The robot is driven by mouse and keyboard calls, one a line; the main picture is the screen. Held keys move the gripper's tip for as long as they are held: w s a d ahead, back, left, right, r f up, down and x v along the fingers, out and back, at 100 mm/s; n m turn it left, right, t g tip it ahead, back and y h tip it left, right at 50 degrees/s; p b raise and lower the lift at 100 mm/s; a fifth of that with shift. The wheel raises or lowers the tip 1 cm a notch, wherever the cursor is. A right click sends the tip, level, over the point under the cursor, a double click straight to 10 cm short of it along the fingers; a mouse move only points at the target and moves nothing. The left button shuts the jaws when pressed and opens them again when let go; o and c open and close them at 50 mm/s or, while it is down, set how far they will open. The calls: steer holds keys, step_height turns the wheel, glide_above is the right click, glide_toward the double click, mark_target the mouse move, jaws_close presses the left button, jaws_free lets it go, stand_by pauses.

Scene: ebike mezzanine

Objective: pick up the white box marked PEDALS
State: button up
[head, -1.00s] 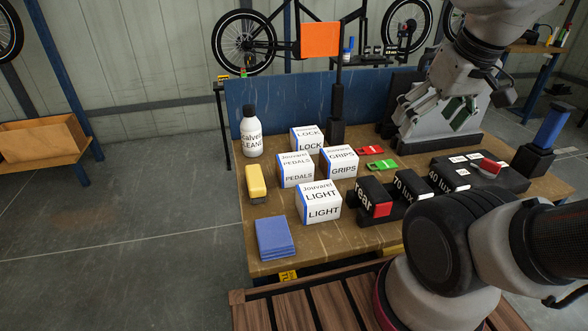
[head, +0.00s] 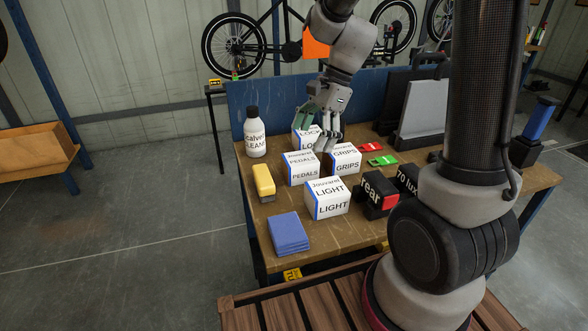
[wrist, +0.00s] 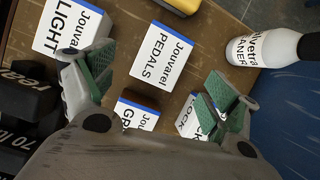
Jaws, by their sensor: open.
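The white PEDALS box (head: 302,168) with a blue edge stands upright on the workbench, between the LOCK box (head: 306,138) behind and the LIGHT box (head: 327,200) in front. In the wrist view the PEDALS box (wrist: 161,55) lies ahead of and between my fingers, its printed top fully visible. My gripper (head: 317,137) is open and empty, above the boxes near the LOCK box. In the wrist view my gripper (wrist: 158,92) has its green-padded fingers spread wide, apart from the PEDALS box. In the head view my fingers partly cover the LOCK box.
A white bottle (head: 254,135), a yellow-topped brush or block (head: 264,181) and blue cloths (head: 288,233) lie to the left. Black light boxes (head: 376,196) stand right.

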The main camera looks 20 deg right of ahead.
mark_target(301, 157)
steer(key=shift+a+m, duration=0.1)
steer(key=shift+m, duration=0.8)
steer(key=shift+a+f, duration=0.2)
steer(key=shift+f, duration=0.2)
steer(key=x, duration=0.7)
steer(key=shift+w+d, duration=0.1)
steer(key=shift+w, duration=0.05)
steer(key=c, duration=1.3)
